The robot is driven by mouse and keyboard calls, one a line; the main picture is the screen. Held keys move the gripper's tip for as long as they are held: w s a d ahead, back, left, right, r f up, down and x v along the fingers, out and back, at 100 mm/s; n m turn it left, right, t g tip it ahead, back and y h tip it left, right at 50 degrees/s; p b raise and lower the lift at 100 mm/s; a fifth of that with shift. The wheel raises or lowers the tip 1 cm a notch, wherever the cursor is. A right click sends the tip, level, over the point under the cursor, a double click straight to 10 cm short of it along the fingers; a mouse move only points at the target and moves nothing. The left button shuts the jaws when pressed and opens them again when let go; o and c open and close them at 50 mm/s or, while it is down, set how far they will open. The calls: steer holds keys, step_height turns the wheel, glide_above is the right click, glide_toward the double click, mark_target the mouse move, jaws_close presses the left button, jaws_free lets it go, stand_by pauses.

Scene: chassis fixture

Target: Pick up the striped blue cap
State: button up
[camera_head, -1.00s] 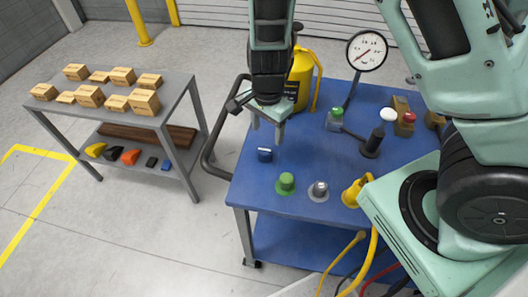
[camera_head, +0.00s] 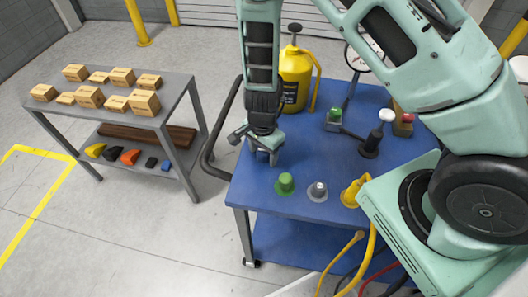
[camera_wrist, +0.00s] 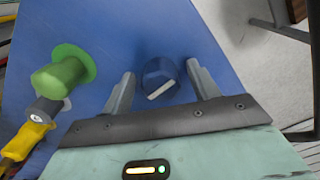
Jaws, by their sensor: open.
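The striped blue cap (camera_wrist: 159,77) is dark blue with a pale stripe and sits on the blue cart top (camera_wrist: 150,25). The fingers are open, with a gap on each side of the cap. In the head view my gripper (camera_head: 266,158) is low over the cart's left part, and the cap is hidden behind it.
A green knob (camera_head: 285,184), a grey knob (camera_head: 317,191) and a yellow plug (camera_head: 354,193) stand along the cart's front. A yellow container (camera_head: 295,80) stands behind my gripper. A grey table (camera_head: 180,92) with boxes is at left.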

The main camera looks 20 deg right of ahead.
mark_target(263, 151)
jaws_close()
step_height(263, 151, up, 10)
steer(key=shift+r, duration=0.1)
stand_by(0.5)
